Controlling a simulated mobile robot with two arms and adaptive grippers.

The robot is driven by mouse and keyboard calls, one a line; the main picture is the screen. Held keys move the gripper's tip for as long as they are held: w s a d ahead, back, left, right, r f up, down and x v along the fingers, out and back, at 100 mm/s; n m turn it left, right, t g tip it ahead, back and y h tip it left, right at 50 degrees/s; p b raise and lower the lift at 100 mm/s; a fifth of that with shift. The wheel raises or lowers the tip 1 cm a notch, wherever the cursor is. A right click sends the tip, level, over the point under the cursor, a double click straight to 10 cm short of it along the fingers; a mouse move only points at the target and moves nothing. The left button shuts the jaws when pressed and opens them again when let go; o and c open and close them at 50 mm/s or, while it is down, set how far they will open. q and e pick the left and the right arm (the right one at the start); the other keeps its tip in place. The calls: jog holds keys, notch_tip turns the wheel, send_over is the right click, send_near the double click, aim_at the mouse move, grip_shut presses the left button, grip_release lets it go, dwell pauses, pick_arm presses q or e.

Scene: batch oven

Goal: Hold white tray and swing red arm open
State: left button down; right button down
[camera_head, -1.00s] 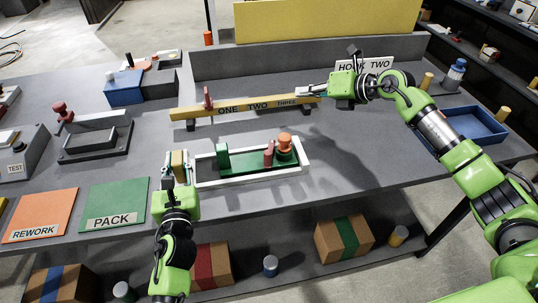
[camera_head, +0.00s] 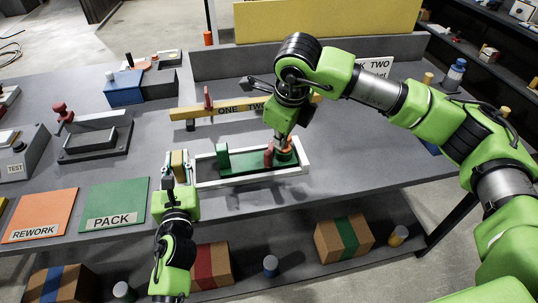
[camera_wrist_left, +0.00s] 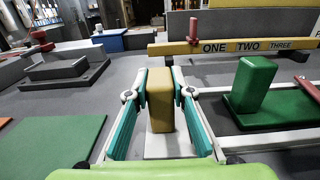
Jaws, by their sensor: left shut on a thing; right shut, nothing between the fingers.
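The white tray (camera_head: 235,182) lies on the grey table and holds a green base with an upright green block (camera_head: 223,157). A tan block (camera_wrist_left: 160,100) stands at its left end. My left gripper (camera_head: 179,167) is shut on this block; the wrist view shows both fingers (camera_wrist_left: 160,110) against its sides. The red arm (camera_head: 268,156) is on the right part of the green base; part of it shows at the right edge of the wrist view (camera_wrist_left: 308,88). My right gripper (camera_head: 284,140) is shut and empty, pointing down at the orange piece (camera_head: 288,155) beside the red arm and partly hiding it.
A yellow beam (camera_head: 190,112) marked ONE TWO THREE, with a red peg (camera_head: 208,98), stands behind the tray. Green PACK (camera_head: 118,200) and orange REWORK (camera_head: 40,215) mats lie left. The table right of the tray is clear (camera_head: 350,165).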

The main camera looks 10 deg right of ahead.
pick_arm(q)
jog(key=shift+f, duration=0.15)
pick_arm(e)
jog(key=shift+f, duration=3.5)
jog(key=shift+w+a, duration=0.1)
jog(key=shift+a, duration=0.05)
pick_arm(q)
jog(key=shift+d, duration=0.1)
pick_arm(e)
jog(key=shift+w+a, duration=1.05)
jog(key=shift+a, duration=0.25)
jog(key=shift+w+a, duration=1.05)
jog(key=shift+a, duration=0.2)
jog(key=shift+w+a, duration=1.05)
jog(key=shift+a, duration=0.25)
jog(key=shift+w+a, duration=1.85)
jog(key=shift+a, duration=0.3)
jog(key=shift+s+d, duration=0.1)
jog(key=shift+d, duration=0.1)
jog(key=shift+s+d, duration=0.3)
jog(key=shift+d, duration=0.05)
notch_tip(320, 180, up, 7)
pick_arm(q)
jog(key=c, duration=1.7)
grip_release()
